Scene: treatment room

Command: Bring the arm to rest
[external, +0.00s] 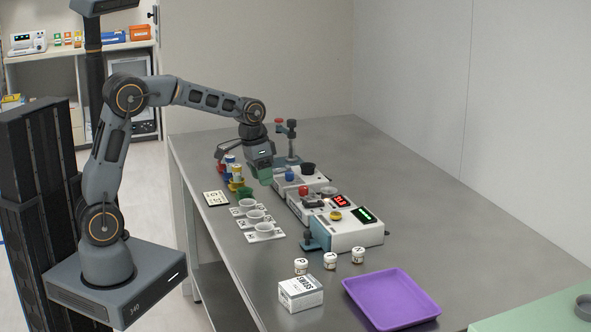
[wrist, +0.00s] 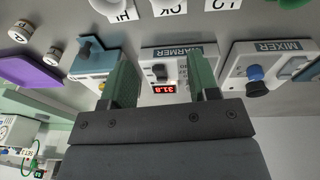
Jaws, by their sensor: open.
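My arm reaches from its base over the steel bench in the external view, bent at the elbow. My gripper (external: 264,176) hangs fingers down near the far part of the bench, above the devices. Its two green fingers stand apart with nothing between them, as the wrist view (wrist: 163,82) shows. In that view the device marked WARMER (wrist: 179,58) lies beyond the fingers, with a red display reading. The device marked MIXER (wrist: 268,68) is right of the fingers. Whether the fingertips touch anything cannot be told.
White cups (external: 255,216) on label cards stand left of the devices. Colored containers (external: 234,172) stand close left of my gripper. A teal stand (external: 289,148) is behind it. Lidded jars (external: 330,261), a swabs box (external: 300,293) and a purple tray (external: 392,299) are nearer.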

